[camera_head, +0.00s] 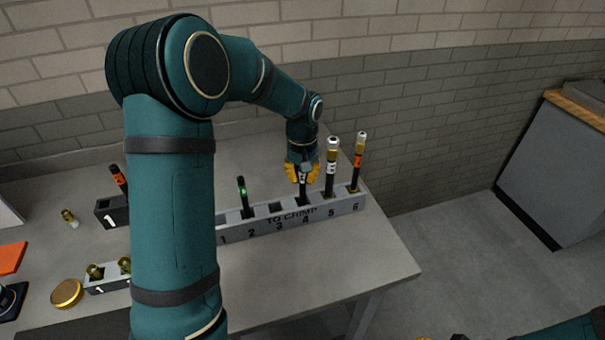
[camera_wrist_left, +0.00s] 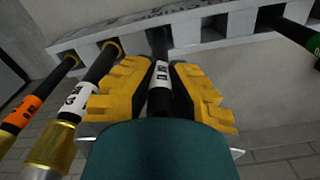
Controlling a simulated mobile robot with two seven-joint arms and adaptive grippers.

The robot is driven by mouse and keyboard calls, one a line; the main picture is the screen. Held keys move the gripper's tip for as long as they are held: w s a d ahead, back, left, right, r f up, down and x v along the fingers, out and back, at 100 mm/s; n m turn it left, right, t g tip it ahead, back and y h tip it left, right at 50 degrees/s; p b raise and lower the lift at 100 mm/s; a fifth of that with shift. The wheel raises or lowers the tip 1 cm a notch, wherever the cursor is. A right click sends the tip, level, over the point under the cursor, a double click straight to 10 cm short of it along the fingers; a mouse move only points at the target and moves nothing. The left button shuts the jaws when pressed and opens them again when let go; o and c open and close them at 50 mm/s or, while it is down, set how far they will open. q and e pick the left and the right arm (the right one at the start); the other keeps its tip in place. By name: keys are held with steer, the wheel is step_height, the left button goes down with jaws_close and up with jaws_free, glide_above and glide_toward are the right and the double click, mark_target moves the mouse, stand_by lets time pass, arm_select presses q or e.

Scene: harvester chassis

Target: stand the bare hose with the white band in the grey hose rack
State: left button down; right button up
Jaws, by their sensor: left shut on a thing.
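My left gripper (camera_head: 303,172) is shut on the bare black hose with the white band (camera_wrist_left: 161,75), its yellow fingers either side of the band. The hose is about upright at slot 4 of the grey hose rack (camera_head: 290,225), marked "TO CRIMP". Its lower end meets the slot opening and seems to be inside; how deep I cannot tell. The rack also shows at the top of the wrist view (camera_wrist_left: 225,38). Only a sliver of my right gripper (camera_head: 440,338) shows at the bottom edge of the head view; its jaws cannot be read.
Slot 5 holds a white-banded hose with a brass fitting (camera_head: 331,165); slot 6 an orange-banded one with a fitting (camera_head: 358,160). A green-banded bare hose (camera_head: 244,197) stands in slot 2. Slot 3 is empty. My left arm hides the rack's left end. The table's front right is clear.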

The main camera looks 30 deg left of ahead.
arm_select(q)
steer(key=c, duration=1.1)
jaws_free()
steer(key=shift+o, duration=0.2)
step_height(320, 180, up, 12)
steer(key=shift+f, duration=0.1)
steer(key=shift+s, duration=0.1)
